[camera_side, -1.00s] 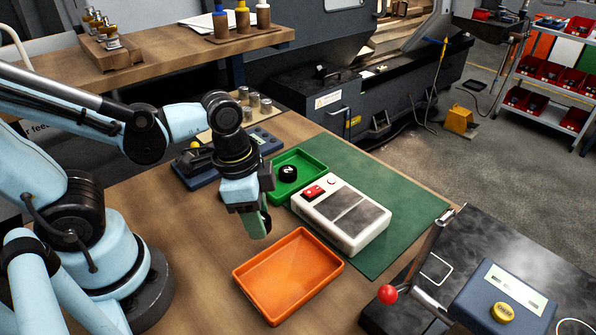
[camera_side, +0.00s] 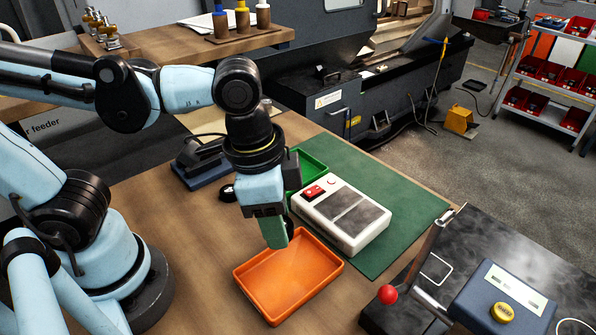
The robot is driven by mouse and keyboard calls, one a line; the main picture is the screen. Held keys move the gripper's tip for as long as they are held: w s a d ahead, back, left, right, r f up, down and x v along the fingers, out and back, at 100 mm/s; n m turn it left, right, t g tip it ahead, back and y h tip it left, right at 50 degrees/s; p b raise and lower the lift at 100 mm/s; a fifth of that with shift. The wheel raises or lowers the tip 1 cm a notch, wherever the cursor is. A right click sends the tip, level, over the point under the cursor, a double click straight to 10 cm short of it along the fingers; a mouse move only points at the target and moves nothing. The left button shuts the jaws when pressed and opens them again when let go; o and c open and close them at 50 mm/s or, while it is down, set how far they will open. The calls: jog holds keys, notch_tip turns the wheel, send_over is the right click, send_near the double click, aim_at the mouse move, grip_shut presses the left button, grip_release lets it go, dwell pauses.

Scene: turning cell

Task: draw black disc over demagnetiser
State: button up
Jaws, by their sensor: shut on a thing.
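The demagnetiser (camera_side: 338,240) is a white box with dark plates on top and a red switch at its far left end. It lies on the green mat. My gripper (camera_side: 277,240) points down over the far left edge of the orange tray (camera_side: 240,282), left of the demagnetiser and apart from it. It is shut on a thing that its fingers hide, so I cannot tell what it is. A small black round thing (camera_side: 228,193) lies on the bench left of my gripper, partly hidden by it. The green tray (camera_side: 312,163) is mostly hidden behind my arm.
The orange tray looks empty. The green mat (camera_side: 400,215) is bare right of the demagnetiser. A dark blue device (camera_side: 200,175) stands behind left. A lever with a red knob (camera_side: 388,294) and a blue box (camera_side: 500,300) stand at front right.

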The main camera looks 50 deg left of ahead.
jog(key=w+d, duration=0.2)
jog(key=w, duration=0.6)
send_over(355, 212)
jog(key=s+d, duration=0.1)
jog(key=d, duration=0.1)
jog(key=shift+d+f, duration=0.1)
jog(key=shift+f, duration=0.7)
jog(key=shift+w+f, duration=0.25)
jog(key=shift+f, duration=2.5)
jog(key=shift+f, duration=0.4)
jog(key=shift+a, duration=0.65)
jog(key=shift+a, duration=0.1)
jog(key=shift+a, duration=0.5)
